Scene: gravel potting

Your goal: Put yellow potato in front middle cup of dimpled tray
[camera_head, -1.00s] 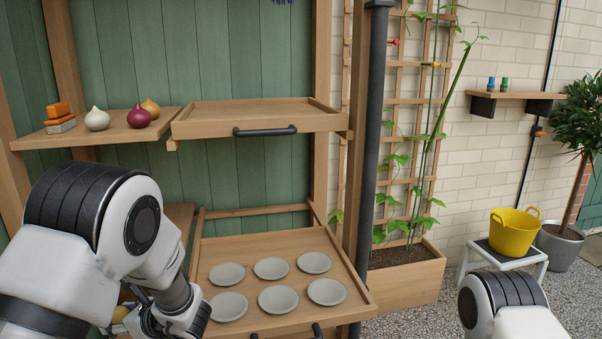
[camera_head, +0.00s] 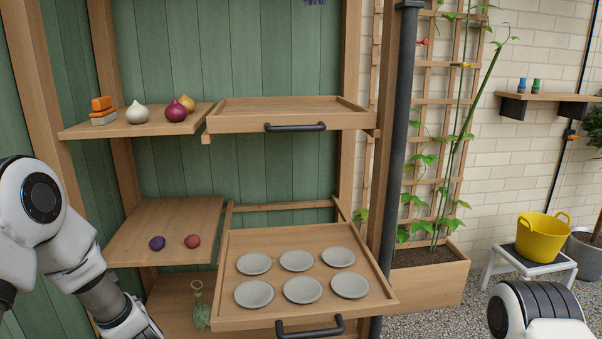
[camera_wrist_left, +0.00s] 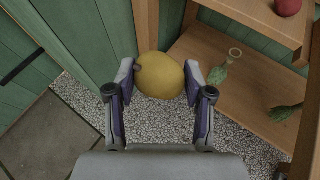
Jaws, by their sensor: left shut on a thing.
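The yellow potato (camera_wrist_left: 160,76) is between the two fingers of my left gripper (camera_wrist_left: 165,80) in the left wrist view, held above the gravel beside the shelf unit. In the head view my left arm (camera_head: 85,265) is at the lower left and its fingers and the potato are out of frame. The dimpled tray (camera_head: 380,303) is a wooden pull-out tray with grey round cups in a front and a back row. The front middle cup (camera_head: 303,290) looks empty. My right arm (camera_head: 540,310) shows at the lower right; its gripper is out of view.
Purple (camera_head: 157,243) and red (camera_head: 193,241) round items lie on the shelf left of the tray. Onions (camera_head: 137,112) and an upper tray (camera_head: 290,113) are above. A black handle (camera_head: 309,329) fronts the dimpled tray.

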